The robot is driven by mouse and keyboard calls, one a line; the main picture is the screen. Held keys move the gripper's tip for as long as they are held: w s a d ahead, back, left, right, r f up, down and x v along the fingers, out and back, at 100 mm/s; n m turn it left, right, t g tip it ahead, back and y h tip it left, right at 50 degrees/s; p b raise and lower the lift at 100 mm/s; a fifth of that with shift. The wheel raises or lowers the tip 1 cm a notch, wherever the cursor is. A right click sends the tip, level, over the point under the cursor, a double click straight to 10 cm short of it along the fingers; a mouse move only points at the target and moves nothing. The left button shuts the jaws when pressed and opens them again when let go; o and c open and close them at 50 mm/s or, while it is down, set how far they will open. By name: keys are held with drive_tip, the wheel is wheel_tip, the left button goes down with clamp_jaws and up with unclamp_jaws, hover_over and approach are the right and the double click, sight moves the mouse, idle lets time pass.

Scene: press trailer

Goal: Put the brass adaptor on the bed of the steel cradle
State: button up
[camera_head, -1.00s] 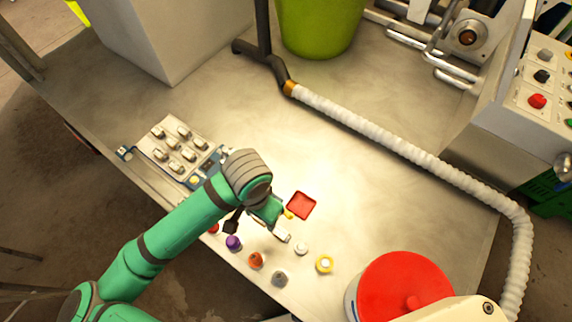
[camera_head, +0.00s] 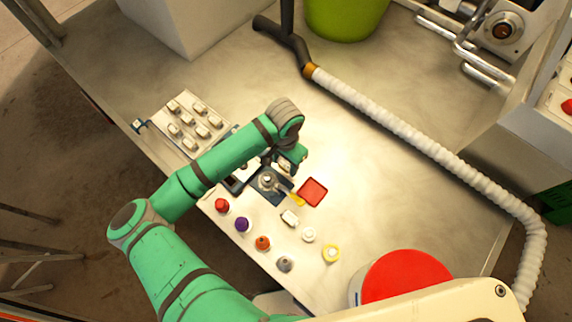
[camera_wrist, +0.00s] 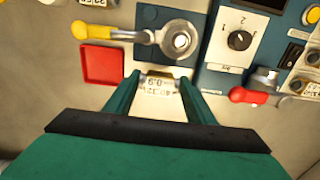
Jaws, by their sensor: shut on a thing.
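My gripper (camera_wrist: 160,80) is shut on a small metal piece (camera_wrist: 158,84) with a pale printed label and a brassy-looking edge. It may be the brass adaptor, though its far side is hidden. In the head view my gripper (camera_head: 286,166) is over the table, beside a grey ring fitting (camera_head: 268,180) with a yellow-handled lever. That fitting also shows beyond my fingertips in the wrist view (camera_wrist: 179,41). I cannot tell which thing is the steel cradle.
A red square tray (camera_head: 312,192) lies close to the gripper. Several coloured caps, including a purple one (camera_head: 242,224), stand along the near edge. A rack of small metal pieces (camera_head: 183,107) is at left. A white hose (camera_head: 400,129) crosses the table, with clear steel beside it.

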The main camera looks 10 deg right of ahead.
sight(286, 166)
drive_tip(key=shift+w+d+f, duration=0.25)
drive_tip(key=shift+w+f, duration=0.25)
drive_tip(key=shift+f, duration=1.7)
drive_tip(key=shift+f, duration=0.1)
drive_tip(key=o, duration=1.1)
